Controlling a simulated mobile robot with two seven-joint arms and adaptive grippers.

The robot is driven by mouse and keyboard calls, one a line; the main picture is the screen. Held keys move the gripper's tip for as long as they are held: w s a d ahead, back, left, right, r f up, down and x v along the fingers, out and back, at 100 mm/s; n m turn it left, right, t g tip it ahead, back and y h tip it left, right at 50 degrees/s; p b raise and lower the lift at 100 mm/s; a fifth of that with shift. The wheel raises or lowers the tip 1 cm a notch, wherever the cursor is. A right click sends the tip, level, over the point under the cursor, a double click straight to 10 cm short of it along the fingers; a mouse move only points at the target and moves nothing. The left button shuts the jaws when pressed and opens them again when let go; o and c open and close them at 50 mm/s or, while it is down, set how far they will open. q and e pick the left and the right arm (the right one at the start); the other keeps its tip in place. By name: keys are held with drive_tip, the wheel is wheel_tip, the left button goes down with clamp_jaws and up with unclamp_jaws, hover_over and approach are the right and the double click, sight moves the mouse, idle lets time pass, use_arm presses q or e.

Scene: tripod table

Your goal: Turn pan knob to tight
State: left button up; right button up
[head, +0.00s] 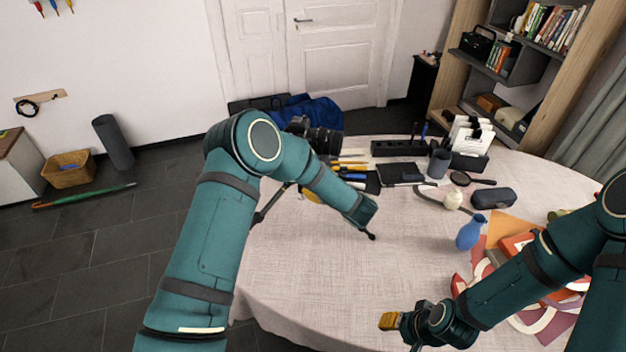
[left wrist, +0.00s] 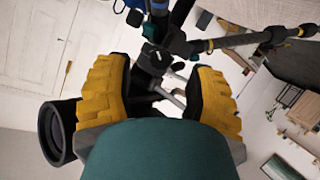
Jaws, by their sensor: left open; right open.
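The tripod stands by the table with a black camera (head: 318,138) on top, its lens facing right. My left forearm hides most of the tripod in the head view. In the left wrist view the dark tripod head (left wrist: 154,60) shows between the two yellow fingers of my left gripper (left wrist: 163,85), which is open. I cannot clearly make out the pan knob among the small dark and grey parts there. The camera's lens (left wrist: 54,132) shows left of the fingers. My right gripper (head: 390,321) is open and empty above the table's front part.
The round table (head: 300,290) has a pale cloth. A blue vase (head: 471,232) and papers lie near my right arm. Tools, a magnifier (head: 461,179), a grey cup (head: 439,163) and a dark case (head: 493,198) stand farther back. The cloth's middle is largely bare.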

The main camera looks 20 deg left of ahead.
use_arm(q)
drive_tip(key=v, duration=0.8)
drive_tip(key=shift+f, duration=0.1)
